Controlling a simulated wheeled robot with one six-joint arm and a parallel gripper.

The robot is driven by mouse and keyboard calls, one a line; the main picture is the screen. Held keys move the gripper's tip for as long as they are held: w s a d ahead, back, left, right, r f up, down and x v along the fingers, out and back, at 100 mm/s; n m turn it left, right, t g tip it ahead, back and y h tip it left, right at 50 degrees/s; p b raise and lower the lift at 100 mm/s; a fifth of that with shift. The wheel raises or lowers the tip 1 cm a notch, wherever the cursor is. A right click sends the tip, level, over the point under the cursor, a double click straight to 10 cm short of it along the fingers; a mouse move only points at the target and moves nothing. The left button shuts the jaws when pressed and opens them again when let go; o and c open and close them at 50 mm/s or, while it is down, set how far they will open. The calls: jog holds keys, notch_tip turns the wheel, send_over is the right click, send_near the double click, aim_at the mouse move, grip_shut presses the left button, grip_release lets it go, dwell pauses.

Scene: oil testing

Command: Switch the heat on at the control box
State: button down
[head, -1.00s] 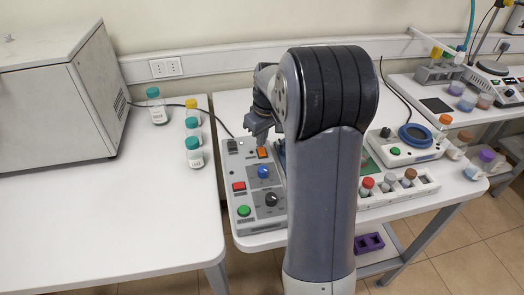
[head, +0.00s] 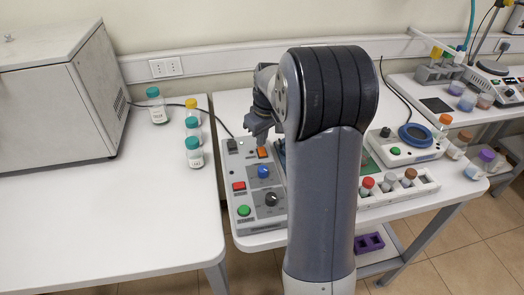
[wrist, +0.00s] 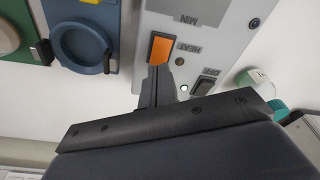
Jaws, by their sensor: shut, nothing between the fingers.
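The grey control box (head: 240,208) stands on the middle table, with red, green, blue and black controls on its face. Its orange heat switch (head: 262,152) is near the box's back end. In the wrist view the orange switch (wrist: 161,48) sits beside the printed word HEAT. My gripper (head: 259,140) is shut and empty over the back part of the box. In the wrist view its fingertips (wrist: 158,70) are right at the near end of the orange switch; I cannot tell whether they touch it. A dark switch (wrist: 203,87) marked OFF lies to the right.
Capped bottles (head: 194,152) stand on the left table beside a large grey cabinet (head: 55,100). A white rack (head: 400,188) of vials and a device with a blue ring (head: 415,136) are to the right of my arm. The left table's front is clear.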

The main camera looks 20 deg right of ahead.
aim_at(262, 149)
jog(key=shift+f+b, duration=0.5)
jog(key=shift+f, duration=0.3)
jog(key=shift+r, duration=0.15)
notch_tip(262, 149, up, 7)
jog(key=p, duration=0.6)
dwell(0.4)
jog(key=shift+f, duration=0.25)
notch_tip(262, 149, down, 7)
jog(key=b, duration=0.6)
jog(key=shift+r, duration=0.2)
jog(key=shift+r, duration=0.15)
